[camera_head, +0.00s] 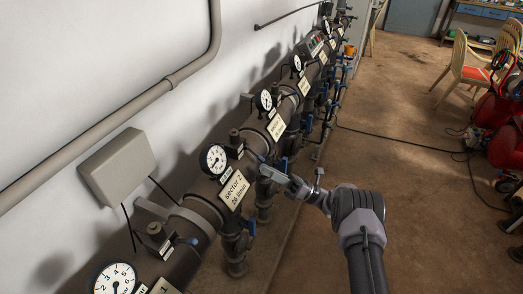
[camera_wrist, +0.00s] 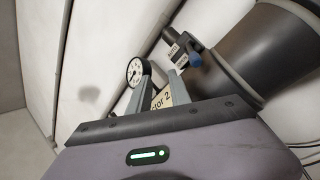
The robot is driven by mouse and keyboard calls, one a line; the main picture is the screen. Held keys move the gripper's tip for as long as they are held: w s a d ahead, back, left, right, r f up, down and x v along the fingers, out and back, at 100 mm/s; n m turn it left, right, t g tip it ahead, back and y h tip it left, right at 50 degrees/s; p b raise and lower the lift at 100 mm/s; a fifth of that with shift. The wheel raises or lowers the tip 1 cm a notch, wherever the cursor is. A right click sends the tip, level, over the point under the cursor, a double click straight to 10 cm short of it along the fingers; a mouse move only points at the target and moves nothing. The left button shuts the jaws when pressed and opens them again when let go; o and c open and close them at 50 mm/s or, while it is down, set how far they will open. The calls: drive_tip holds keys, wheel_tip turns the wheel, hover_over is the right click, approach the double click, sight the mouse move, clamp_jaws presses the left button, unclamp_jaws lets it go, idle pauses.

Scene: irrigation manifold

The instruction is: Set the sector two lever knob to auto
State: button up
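The sector two lever knob is a small blue knob (camera_wrist: 194,60) on a dark fitting with an AUTO label, in the upper middle of the wrist view. In the head view the blue knob (camera_head: 262,158) shows small, right beside my gripper. My gripper (camera_head: 264,176) is at the pipe, near the sector 2 sign (camera_head: 235,189). In the wrist view the two fingers of my gripper (camera_wrist: 159,72) stand apart with nothing held between them. The knob lies just right of the right finger; whether they touch is unclear.
A round gauge (camera_head: 213,158) sits left of the sign. The dark manifold pipe (camera_head: 203,212) runs along the white wall with more gauges and blue-handled valves. A grey box (camera_head: 118,167) hangs on the wall. Open floor (camera_head: 410,170) lies to the right, with a cable and chairs.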

sight(261, 161)
drive_tip(key=s+d+f+m+t+h, duration=0.2)
drive_tip(key=d+f+m+t, duration=0.5)
drive_tip(key=f+m+t, duration=0.55)
drive_tip(key=shift+t, duration=0.35)
drive_tip(key=b+x, duration=0.5)
drive_tip(key=x, duration=1.2)
drive_tip(key=shift+w+a+r+b, duration=0.15)
drive_tip(key=shift+w+r+b, duration=0.05)
drive_tip(key=shift+w+b, duration=0.1)
drive_tip(key=shift+c, duration=0.4)
clamp_jaws()
